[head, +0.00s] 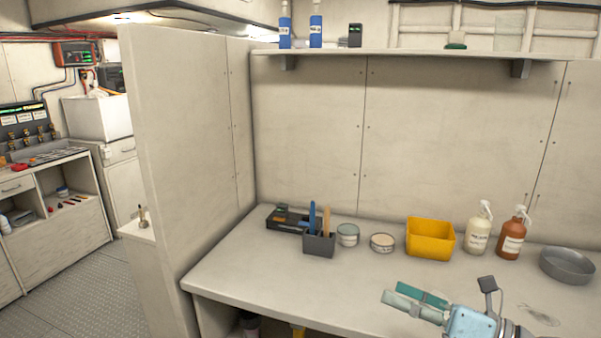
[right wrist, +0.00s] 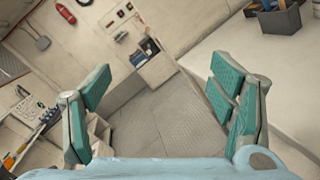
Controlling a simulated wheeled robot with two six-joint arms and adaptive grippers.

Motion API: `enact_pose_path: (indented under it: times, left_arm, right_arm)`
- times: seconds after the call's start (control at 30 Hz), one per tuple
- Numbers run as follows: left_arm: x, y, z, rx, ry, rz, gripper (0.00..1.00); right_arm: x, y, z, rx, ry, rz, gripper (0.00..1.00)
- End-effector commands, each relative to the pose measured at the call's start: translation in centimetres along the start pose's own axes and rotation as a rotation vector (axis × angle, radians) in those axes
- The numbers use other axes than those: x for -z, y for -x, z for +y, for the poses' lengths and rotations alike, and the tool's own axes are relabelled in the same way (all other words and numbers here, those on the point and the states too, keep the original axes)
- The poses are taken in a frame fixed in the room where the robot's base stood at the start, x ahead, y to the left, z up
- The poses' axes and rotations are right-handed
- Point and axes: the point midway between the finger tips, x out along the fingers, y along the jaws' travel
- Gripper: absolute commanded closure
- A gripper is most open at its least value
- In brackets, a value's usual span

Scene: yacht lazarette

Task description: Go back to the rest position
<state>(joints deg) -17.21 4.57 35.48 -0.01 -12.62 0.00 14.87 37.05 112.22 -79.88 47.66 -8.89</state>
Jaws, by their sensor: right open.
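My right gripper (head: 418,304) is in the lower right of the head view, above the front part of the workbench (head: 240,272). In the right wrist view its two green-padded fingers (right wrist: 160,112) stand wide apart with nothing between them. Beyond them that view shows the floor and a tilted look at the room. My left gripper is in neither view.
On the bench stand a grey holder (head: 319,244) with tools, two tins, a yellow bin (head: 430,240), a white pump bottle (head: 479,230), a brown pump bottle (head: 512,236) and a grey round pan (head: 567,265). A partition (head: 185,150) rises at the bench's left end.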

Motion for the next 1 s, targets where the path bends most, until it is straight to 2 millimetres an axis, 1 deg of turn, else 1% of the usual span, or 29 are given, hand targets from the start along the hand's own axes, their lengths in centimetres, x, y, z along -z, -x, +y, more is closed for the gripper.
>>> enact_pose_path:
  times: [0.03, 0.07, 0.1, 0.13, 0.17, 0.2, 0.27, 0.3, 0.37, 0.4, 0.47, 0.5, 0.57, 0.6, 0.67, 0.7, 0.77, 0.8, 0.83, 0.9, 0.97, 1.0]
  left_arm:
    - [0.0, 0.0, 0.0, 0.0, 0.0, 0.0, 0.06]
    - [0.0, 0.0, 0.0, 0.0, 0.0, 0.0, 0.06]
    - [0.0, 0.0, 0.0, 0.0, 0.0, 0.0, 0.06]
    - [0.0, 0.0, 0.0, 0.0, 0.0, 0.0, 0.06]
    - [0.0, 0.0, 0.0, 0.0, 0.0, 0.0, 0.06]
    - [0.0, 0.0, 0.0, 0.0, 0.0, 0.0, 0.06]
    - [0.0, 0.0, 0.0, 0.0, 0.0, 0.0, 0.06]
    - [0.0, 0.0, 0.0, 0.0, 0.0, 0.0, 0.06]
    - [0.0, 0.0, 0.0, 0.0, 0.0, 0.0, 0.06]
    - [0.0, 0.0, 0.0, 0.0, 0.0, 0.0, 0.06]
    - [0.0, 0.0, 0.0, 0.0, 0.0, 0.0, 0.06]
    - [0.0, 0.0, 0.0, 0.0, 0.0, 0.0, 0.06]
    - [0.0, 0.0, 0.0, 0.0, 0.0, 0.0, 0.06]
    - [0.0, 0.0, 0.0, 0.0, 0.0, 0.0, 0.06]
    - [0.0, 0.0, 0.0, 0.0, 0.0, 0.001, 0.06]
    - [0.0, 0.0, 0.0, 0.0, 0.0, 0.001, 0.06]
    - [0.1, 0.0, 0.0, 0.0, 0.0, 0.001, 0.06]
    - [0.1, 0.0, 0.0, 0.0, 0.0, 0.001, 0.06]
    - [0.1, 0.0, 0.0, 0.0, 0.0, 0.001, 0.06]
    - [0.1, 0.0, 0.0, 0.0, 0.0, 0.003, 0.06]
    - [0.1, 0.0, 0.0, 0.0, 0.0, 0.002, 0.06]
    - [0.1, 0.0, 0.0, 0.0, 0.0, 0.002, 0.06]
  right_arm:
    - [-1.1, 0.0, 1.4, -0.065, -0.137, -0.162, 0.23]
    - [-2.3, 0.5, 1.9, -0.1, -0.249, -0.293, 0.23]
    - [-3.8, 1.9, 1.6, -0.13, -0.434, -0.486, 0.23]
    - [-4.5, 3.6, 0.5, -0.132, -0.592, -0.64, 0.23]
    - [-4.5, 5.7, -1.4, -0.115, -0.767, -0.797, 0.23]
    - [-2.9, 8.5, -4.7, -0.045, -1.001, -0.988, 0.23]
    - [1.2, 11.8, -8.7, 0.078, -1.286, -1.199, 0.23]
    - [4.6, 13.6, -10.4, 0.172, -1.44, -1.303, 0.23]
    - [9.6, 15.5, -12.0, 0.313, -1.629, -1.416, 0.23]
    - [12.8, 16.5, -12.4, 0.406, -1.733, -1.472, 0.23]
    - [17.2, 17.6, -12.3, 0.543, -1.863, -1.533, 0.23]
    - [19.8, 18.2, -11.9, 0.629, -1.936, -1.562, 0.23]
    - [23.4, 19.0, -11.0, 0.757, -2.032, -1.595, 0.23]
    - [25.6, 19.5, -10.2, 0.839, -2.089, -1.61, 0.23]
    - [28.6, 20.1, -8.8, 0.964, -2.165, -1.623, 0.23]
    - [30.5, 20.4, -7.8, 1.046, -2.21, -1.627, 0.23]
    - [33.1, 20.9, -6.0, 1.171, -2.272, -1.624, 0.23]
    - [34.7, 21.3, -4.7, 1.256, -2.309, -1.618, 0.23]
    - [35.7, 21.4, -4.9, 1.295, -2.318, -1.619, 0.23]
    - [38.1, 21.3, -7.8, 1.313, -2.308, -1.632, 0.23]
    - [40.3, 21.5, -9.9, 1.331, -2.305, -1.641, 0.23]
    - [41.9, 21.7, -11.2, 1.344, -2.303, -1.647, 0.23]
